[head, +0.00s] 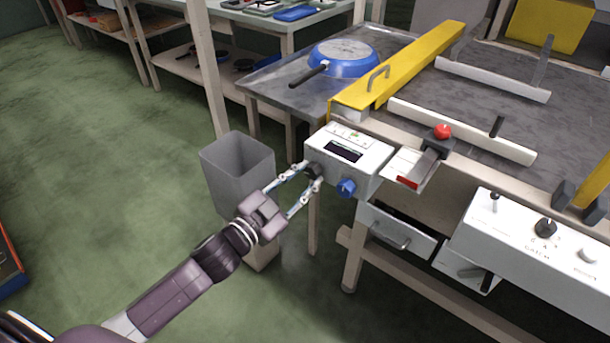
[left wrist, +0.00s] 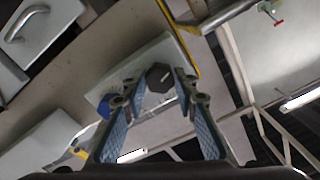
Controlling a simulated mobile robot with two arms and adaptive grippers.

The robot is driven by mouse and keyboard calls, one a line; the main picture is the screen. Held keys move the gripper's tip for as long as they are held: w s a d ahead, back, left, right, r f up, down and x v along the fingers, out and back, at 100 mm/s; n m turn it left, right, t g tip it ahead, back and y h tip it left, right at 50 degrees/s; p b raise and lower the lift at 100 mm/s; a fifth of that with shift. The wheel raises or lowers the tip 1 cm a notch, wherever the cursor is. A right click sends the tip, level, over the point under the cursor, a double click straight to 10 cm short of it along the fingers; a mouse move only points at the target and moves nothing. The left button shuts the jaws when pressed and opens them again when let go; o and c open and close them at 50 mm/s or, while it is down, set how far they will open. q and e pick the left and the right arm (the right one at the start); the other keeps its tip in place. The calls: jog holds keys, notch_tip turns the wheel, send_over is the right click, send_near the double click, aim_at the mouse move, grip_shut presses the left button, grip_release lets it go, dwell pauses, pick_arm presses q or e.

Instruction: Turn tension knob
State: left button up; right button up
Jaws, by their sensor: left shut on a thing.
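A white control box (head: 349,150) with a dark display hangs at the table's front left corner. Its front face carries a black knob (head: 314,171) on the left and a blue knob (head: 346,188) on the right. No label tells which is the tension knob. My left gripper (head: 311,168) is shut on the black knob, with one finger on each side of it. My right gripper is out of view.
A blue pan (head: 343,58) lies on the metal table behind a yellow guard bar (head: 400,66). A grey bin (head: 237,170) stands left of the box. A red-knobbed lever (head: 442,132) and a drawer (head: 396,234) are to the right.

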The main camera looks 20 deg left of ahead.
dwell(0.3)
pick_arm(q)
jog(key=o, duration=1.2)
jog(key=shift+c, duration=0.2)
jog(key=shift+s+a+f, duration=0.1)
jog(key=shift+s+a, duration=0.05)
jog(key=shift+s, duration=0.35)
jog(key=v, duration=1.1)
